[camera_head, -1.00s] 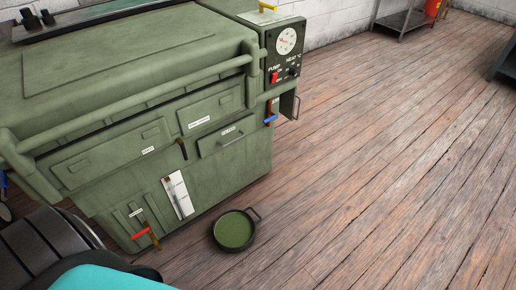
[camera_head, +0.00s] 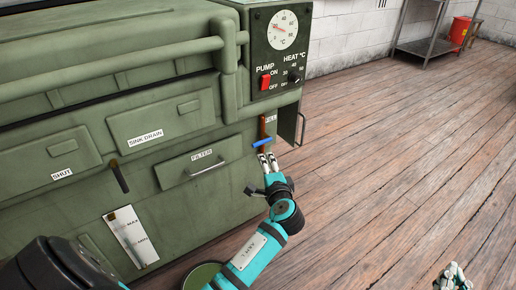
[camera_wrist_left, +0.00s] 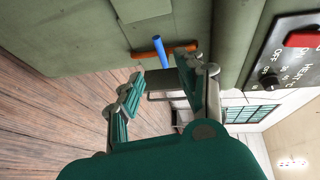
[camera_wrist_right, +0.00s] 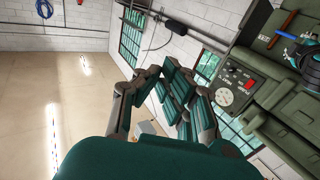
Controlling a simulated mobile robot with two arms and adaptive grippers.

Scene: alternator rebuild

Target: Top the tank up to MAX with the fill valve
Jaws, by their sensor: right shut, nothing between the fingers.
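The fill valve's blue handle (camera_head: 262,142) sits below the FILL label on the right side of the green tank cabinet (camera_head: 225,185). My left gripper (camera_head: 267,160) is just below it. In the left wrist view, the fingers of my left gripper (camera_wrist_left: 158,78) are spread, with the blue handle (camera_wrist_left: 159,48) just beyond the gap, apparently not gripped. A copper-coloured pipe (camera_wrist_left: 170,48) crosses behind it. The white level gauge (camera_head: 132,238) shows MAX and MIN marks; the liquid level is unclear. My right gripper (camera_head: 453,276) is at the lower right, shut and empty (camera_wrist_right: 167,80).
The pump switch (camera_head: 266,82) and heat knob (camera_head: 294,77) are above the valve. A metal bracket (camera_head: 300,130) projects to its right.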

